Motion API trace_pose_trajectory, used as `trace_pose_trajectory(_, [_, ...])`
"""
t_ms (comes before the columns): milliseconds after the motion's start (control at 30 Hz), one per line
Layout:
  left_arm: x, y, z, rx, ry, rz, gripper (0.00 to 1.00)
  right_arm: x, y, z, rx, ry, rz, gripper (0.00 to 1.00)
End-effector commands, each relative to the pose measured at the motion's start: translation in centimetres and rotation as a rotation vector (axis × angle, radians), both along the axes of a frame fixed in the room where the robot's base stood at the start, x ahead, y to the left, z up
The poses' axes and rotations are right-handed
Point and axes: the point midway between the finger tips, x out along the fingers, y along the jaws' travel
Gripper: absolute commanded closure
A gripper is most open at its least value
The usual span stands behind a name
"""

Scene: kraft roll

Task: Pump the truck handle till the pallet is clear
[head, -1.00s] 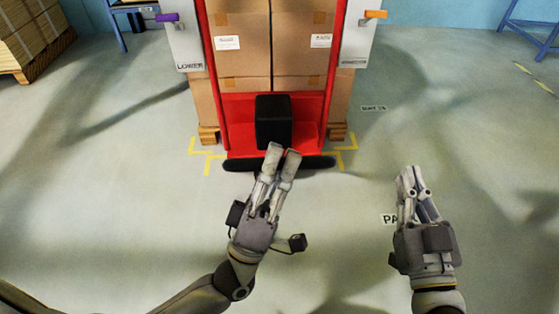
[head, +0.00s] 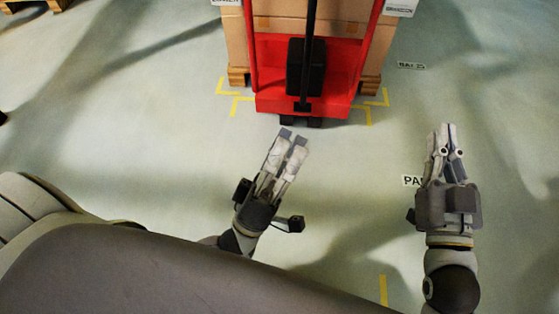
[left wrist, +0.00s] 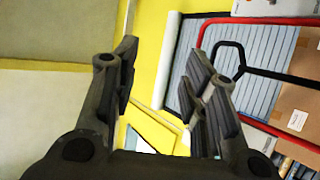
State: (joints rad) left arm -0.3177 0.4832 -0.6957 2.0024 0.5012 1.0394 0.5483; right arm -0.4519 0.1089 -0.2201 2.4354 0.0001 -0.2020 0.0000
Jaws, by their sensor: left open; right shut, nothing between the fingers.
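The red truck (head: 270,102) stands in the upper middle of the head view, with a black block (head: 295,75) on it. Its black handle shaft (head: 310,30) runs up out of the frame. A black looped handle (left wrist: 239,50) shows right of centre in the left wrist view. Cartons (head: 275,32) stand behind on the wooden pallet (head: 371,87); its floor gap cannot be told. My left gripper (head: 292,138) is open and empty, just below the truck; its fingers also show in the left wrist view (left wrist: 163,57). My right gripper (head: 446,130) is shut and empty, right of the truck.
Yellow corner marks (head: 240,100) lie on the floor around the pallet. Floor labels (head: 411,65) lie to the right. Another wooden pallet (head: 50,5) shows at top left. The floor between my grippers and the truck is clear.

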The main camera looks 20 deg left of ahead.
Motion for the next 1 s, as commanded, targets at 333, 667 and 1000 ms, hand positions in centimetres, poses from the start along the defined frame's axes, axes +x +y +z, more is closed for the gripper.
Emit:
trace_pose_trajectory(333, [-2.3, 0.8, -2.6, -0.001, 0.000, -0.001, 0.59, 0.0, 0.0, 0.0, 0.000, 0.000, 0.000, 1.00])
trace_pose_trajectory(667, [-2.3, 0.8, -2.7, -0.001, 0.000, -0.001, 0.59, 0.0, 0.0, 0.0, 0.000, 0.000, 0.000, 1.00])
trace_pose_trajectory(1000, [-1.8, 0.1, -2.0, 0.035, -0.001, 0.017, 0.59, 0.0, 0.0, 0.0, 0.000, 0.000, 0.000, 1.00])
